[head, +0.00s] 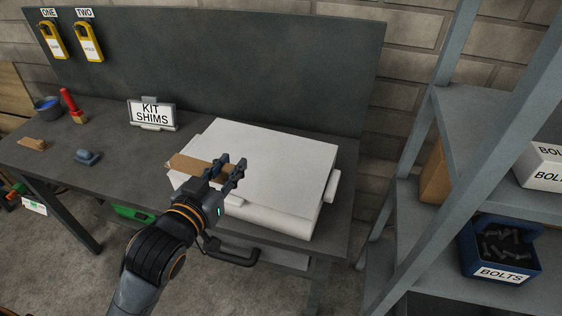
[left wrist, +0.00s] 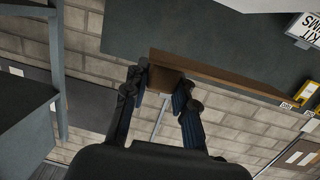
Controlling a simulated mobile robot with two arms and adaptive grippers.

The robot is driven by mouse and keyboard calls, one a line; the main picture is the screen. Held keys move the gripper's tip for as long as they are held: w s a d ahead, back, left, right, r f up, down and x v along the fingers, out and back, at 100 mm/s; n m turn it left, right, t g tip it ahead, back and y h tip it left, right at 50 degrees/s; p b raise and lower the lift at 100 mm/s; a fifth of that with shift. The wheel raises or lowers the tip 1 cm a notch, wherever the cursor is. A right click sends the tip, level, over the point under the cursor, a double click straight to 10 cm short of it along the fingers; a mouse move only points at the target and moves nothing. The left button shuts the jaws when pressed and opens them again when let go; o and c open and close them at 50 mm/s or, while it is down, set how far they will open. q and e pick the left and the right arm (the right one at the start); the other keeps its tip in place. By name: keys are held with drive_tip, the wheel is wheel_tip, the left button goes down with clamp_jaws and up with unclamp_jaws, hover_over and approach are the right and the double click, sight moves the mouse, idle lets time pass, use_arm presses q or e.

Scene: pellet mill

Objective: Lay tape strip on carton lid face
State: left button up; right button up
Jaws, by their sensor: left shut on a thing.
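A white carton (head: 290,150) with a flat lid face stands on the right part of the grey workbench. My left gripper (head: 232,163) is over the lid, shut on a brown tape strip (head: 188,162). The strip sticks out to the left of the fingers, over the lid's left part; I cannot tell whether it touches the lid. In the left wrist view the strip (left wrist: 225,76) runs from between the fingertips (left wrist: 162,90) off to the right. My right gripper is not in view.
Yellow tags (head: 90,42) hang on the back panel. A grey shelf with a blue BOLTS bin (head: 500,252) stands at right.

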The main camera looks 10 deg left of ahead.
use_arm(q)
drive_tip(key=w+f+b, duration=0.1)
drive_tip(key=w+b, duration=0.1)
drive_tip(key=shift+d+f+b, duration=0.1)
drive_tip(key=shift+f+b, duration=0.25)
drive_tip(key=p+x, duration=0.2)
drive_tip(key=p, duration=0.1)
hover_over(270, 179)
drive_tip(key=s, duration=0.1)
drive_tip(key=f, duration=0.6)
drive_tip(key=shift+a+f, duration=0.2)
drive_tip(key=shift+f, duration=0.1)
drive_tip(key=shift+w+d+f, duration=0.1)
drive_tip(key=shift+w+f, duration=0.25)
drive_tip(key=shift+f, duration=0.15)
wheel_tip(270, 179, down, 3)
drive_tip(key=shift+w+d+p, duration=0.1)
drive_tip(key=shift+d+p, duration=0.05)
drive_tip(key=shift+p, duration=0.5)
drive_tip(key=shift+f, duration=0.45)
drive_tip(key=o, duration=0.9)
drive_tip(key=shift+r, duration=0.1)
drive_tip(key=shift+o, duration=0.2)
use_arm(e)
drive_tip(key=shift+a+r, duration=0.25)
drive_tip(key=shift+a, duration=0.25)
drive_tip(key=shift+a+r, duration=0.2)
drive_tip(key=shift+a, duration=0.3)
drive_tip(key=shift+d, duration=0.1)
